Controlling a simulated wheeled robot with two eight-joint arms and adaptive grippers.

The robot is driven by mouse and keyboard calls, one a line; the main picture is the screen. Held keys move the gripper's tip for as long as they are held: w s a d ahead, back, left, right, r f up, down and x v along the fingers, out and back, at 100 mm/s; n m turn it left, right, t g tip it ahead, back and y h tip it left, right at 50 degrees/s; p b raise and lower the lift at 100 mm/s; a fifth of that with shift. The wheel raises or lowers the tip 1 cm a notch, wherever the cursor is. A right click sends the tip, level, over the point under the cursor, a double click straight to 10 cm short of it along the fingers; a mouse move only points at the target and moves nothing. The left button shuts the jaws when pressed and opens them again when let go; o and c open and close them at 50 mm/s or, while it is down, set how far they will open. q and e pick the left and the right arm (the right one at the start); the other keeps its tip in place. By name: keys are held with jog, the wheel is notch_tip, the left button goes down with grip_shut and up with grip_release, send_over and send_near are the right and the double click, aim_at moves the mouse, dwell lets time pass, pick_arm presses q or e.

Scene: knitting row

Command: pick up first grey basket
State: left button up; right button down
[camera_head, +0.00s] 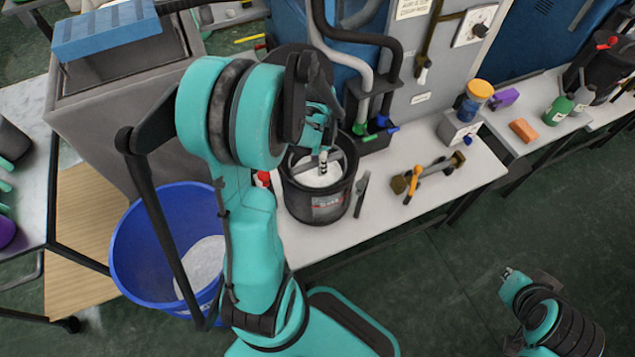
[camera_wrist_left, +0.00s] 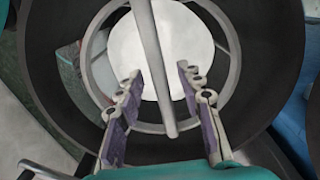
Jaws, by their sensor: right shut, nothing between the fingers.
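My left gripper (camera_head: 322,158) points down over a black bucket (camera_head: 318,212) on the white bench. In the left wrist view the left gripper (camera_wrist_left: 160,75) is open. A thin grey bar (camera_wrist_left: 153,60), which looks like a basket handle, runs between its fingers without visible contact. The bar crosses a grey round basket rim (camera_wrist_left: 235,50) inside the dark bucket (camera_wrist_left: 60,85), with a pale white surface below. Much of the basket is hidden by my arm in the head view. My right gripper (camera_head: 507,273) is shut and empty over the floor at lower right.
A blue tub (camera_head: 130,255) with white contents stands left of my left arm. Hoses and a panel machine (camera_head: 425,80) rise behind the bucket. Tools (camera_head: 425,180) lie to its right. The floor by my right arm is clear.

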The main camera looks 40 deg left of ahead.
pick_arm(q)
notch_tip(320, 180, down, 4)
jog(key=shift+r+b, duration=0.25)
jog(key=shift+b, duration=0.35)
grip_shut()
